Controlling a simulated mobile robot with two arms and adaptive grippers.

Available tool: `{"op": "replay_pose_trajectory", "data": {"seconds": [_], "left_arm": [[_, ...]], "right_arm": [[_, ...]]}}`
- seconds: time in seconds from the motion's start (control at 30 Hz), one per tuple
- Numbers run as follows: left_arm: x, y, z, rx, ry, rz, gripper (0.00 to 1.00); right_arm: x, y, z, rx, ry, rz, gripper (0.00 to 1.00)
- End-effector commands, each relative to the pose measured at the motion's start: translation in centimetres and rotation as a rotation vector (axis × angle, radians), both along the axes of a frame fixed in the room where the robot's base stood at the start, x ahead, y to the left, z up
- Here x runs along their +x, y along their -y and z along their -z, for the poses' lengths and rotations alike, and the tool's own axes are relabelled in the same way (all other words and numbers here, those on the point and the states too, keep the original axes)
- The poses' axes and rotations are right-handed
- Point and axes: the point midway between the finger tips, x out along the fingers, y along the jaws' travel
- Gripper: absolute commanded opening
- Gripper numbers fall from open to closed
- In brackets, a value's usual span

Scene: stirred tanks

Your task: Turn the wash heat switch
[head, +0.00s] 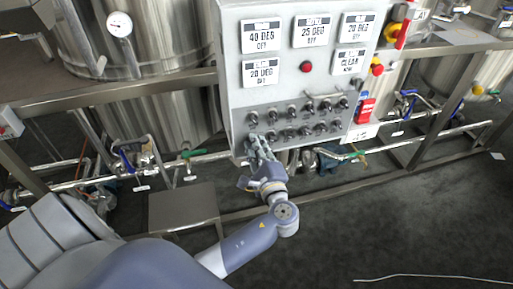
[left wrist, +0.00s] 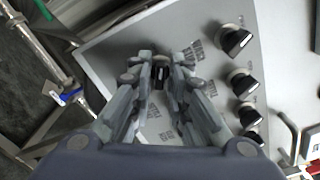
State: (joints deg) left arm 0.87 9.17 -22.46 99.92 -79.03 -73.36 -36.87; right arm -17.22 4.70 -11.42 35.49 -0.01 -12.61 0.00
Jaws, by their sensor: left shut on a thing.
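A grey control panel (head: 240,92) carries two rows of small black rotary switches (head: 321,127). My left gripper (head: 257,141) reaches up to the lower left switch of the panel. In the left wrist view the two fingers (left wrist: 160,72) are shut on a black switch knob (left wrist: 159,71), one finger on each side of it. The small labels by the knobs are too blurred to read, so I cannot tell the switch's name. My right gripper is not in view.
More knobs (left wrist: 233,40) run along the panel close beside my left fingers. Above are white printed signs (head: 262,37) and a red button (head: 306,67). Steel tanks (head: 150,40) and pipes stand behind and below. A low grey step (head: 182,205) stands left of the arm.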

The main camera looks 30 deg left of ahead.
Motion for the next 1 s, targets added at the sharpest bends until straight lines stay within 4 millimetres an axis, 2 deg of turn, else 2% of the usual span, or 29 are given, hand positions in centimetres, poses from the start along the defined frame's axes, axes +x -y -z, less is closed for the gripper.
{"op": "replay_pose_trajectory", "data": {"seconds": [0.4, 0.43, 0.47, 0.83, 1.0], "left_arm": [[0.0, 0.0, 0.0, -0.005, 0.004, 0.0, 0.0], [0.0, 0.0, 0.0, -0.005, 0.004, 0.0, 0.23], [0.0, 0.0, 0.0, -0.005, 0.004, 0.0, 0.28], [-0.1, 0.2, 0.1, -0.005, 0.003, 0.001, 0.28], [-1.5, 1.8, 0.2, -0.008, 0.001, 0.002, 0.28]], "right_arm": [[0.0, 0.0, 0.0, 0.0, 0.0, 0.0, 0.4], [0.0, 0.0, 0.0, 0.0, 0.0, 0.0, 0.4], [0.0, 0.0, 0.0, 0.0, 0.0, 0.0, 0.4], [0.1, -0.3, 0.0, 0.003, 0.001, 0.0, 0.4], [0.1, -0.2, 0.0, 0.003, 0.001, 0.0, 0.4]]}}
